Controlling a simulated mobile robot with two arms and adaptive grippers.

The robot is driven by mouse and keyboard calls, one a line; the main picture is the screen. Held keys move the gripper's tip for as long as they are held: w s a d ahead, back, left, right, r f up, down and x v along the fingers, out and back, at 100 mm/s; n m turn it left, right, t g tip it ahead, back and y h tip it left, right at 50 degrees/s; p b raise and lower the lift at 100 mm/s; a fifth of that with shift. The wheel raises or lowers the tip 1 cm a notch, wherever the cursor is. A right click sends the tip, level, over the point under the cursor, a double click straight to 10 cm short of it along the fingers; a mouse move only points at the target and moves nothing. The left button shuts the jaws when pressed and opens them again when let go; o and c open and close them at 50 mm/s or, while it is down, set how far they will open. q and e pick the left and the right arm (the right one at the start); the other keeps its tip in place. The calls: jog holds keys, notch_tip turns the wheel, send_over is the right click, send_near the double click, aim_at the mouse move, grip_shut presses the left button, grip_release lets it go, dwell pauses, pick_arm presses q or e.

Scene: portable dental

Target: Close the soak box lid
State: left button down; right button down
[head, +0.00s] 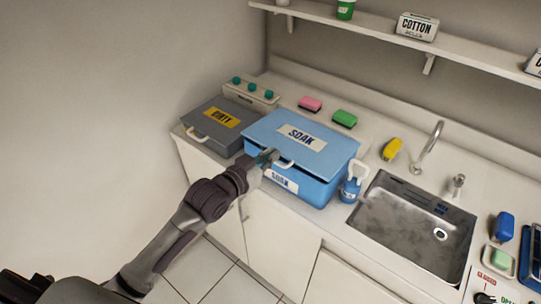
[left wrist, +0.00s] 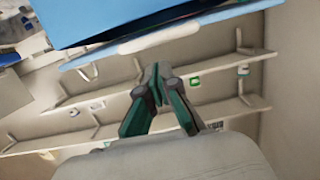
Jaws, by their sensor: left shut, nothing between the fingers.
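The blue soak box (head: 314,193) stands on the counter with a "SOAK" label on its front. Its light blue lid (head: 318,152) lies over the top, with a dark gap showing between lid and box along the front. The lid's white handle (head: 285,164) is at its front edge. My left gripper (head: 266,158) is at the lid's front edge, just left of the handle, shut and empty. In the left wrist view the shut fingers (left wrist: 156,77) are near the handle (left wrist: 158,38) and the lid edge; I cannot tell whether they touch. My right gripper is not in view.
A grey "DIRTY" box (head: 205,132) stands left of the soak box. A blue bottle (head: 350,189) is close at its right, then the sink (head: 415,225). Pink (head: 310,104) and green (head: 344,119) sponges lie behind. A shelf (head: 470,55) runs above.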

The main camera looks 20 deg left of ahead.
pick_arm(q)
jog(key=shift+f, duration=0.5)
jog(key=shift+f, duration=0.1)
